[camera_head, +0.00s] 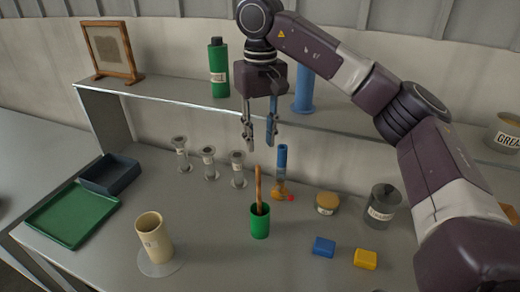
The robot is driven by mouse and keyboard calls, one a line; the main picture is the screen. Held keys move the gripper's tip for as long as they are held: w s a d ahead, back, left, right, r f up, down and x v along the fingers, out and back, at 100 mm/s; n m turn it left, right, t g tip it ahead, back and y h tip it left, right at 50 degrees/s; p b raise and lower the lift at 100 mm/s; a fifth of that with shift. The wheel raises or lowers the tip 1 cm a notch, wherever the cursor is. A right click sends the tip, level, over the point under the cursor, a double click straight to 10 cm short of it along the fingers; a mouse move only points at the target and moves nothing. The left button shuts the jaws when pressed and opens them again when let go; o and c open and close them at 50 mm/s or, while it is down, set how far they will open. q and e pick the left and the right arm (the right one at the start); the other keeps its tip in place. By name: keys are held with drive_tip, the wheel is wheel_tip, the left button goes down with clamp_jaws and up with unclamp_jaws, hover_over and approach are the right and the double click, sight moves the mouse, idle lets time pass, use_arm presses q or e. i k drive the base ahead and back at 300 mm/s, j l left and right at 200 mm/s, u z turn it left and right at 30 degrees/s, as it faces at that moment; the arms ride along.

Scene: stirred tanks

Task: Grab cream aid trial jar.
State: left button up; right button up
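A cream cylindrical jar (155,246) with a small label too small to read stands at the front left of the bench, on a clear round base. It is upright and its open top shows. My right gripper (259,142) hangs fingers down above the middle of the bench, below the shelf edge. Its two fingers are apart with nothing between them. It is well to the right of the cream jar and higher, not touching anything. My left gripper is out of view.
A green cup (260,224) with a wooden stick stands below my gripper; a blue-topped item (282,163) is behind. Three clear cylinders (209,163) stand left.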

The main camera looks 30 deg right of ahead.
sight(151, 229)
drive_tip(key=k+j, duration=0.5)
drive_tip(key=k, duration=0.2)
drive_tip(key=k+j, duration=0.5)
drive_tip(key=k, duration=0.15)
